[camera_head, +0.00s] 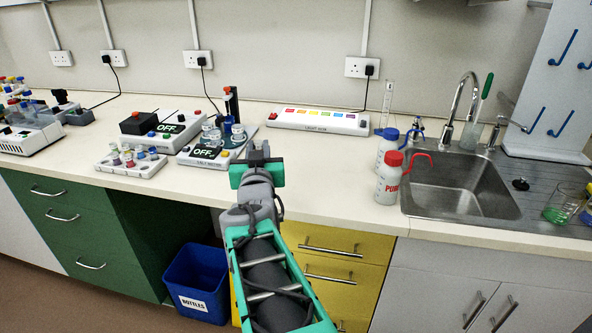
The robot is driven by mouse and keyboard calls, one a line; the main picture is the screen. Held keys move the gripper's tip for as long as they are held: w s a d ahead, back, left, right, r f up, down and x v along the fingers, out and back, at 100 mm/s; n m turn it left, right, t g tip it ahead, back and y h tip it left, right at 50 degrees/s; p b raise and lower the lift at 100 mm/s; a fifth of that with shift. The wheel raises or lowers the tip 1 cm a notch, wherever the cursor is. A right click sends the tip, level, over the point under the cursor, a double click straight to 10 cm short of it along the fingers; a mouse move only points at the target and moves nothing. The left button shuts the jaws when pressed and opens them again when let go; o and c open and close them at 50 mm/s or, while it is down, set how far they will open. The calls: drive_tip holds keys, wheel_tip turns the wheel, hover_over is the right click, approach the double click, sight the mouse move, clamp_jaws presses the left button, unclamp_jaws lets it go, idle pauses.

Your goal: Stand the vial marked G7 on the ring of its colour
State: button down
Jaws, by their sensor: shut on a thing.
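My gripper (259,153) is over the front part of the bench, just right of a white device with an OFF display. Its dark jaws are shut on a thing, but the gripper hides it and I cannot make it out. A white rack (132,166) at left holds several small vials with coloured caps (127,155). Their marks are too small to read, so I cannot tell which is G7. I cannot make out any coloured ring.
A white box with an OFF display (205,154) and a dark stand with glassware (238,132) are left of my gripper. A switched strip (318,121) lies behind.

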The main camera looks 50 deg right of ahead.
drive_tip(key=d+f, duration=0.3)
drive_tip(key=d, duration=0.1)
drive_tip(key=d+f, duration=0.3)
drive_tip(key=d, duration=0.1)
drive_tip(key=d+f, duration=0.3)
drive_tip(key=d, duration=0.2)
drive_tip(key=shift+s+f, duration=0.15)
drive_tip(key=shift+f, duration=1.65)
drive_tip(key=shift+f, duration=0.2)
drive_tip(key=c, duration=1.3)
unclamp_jaws()
drive_tip(key=shift+o, duration=0.2)
drive_tip(key=shift+r, duration=0.15)
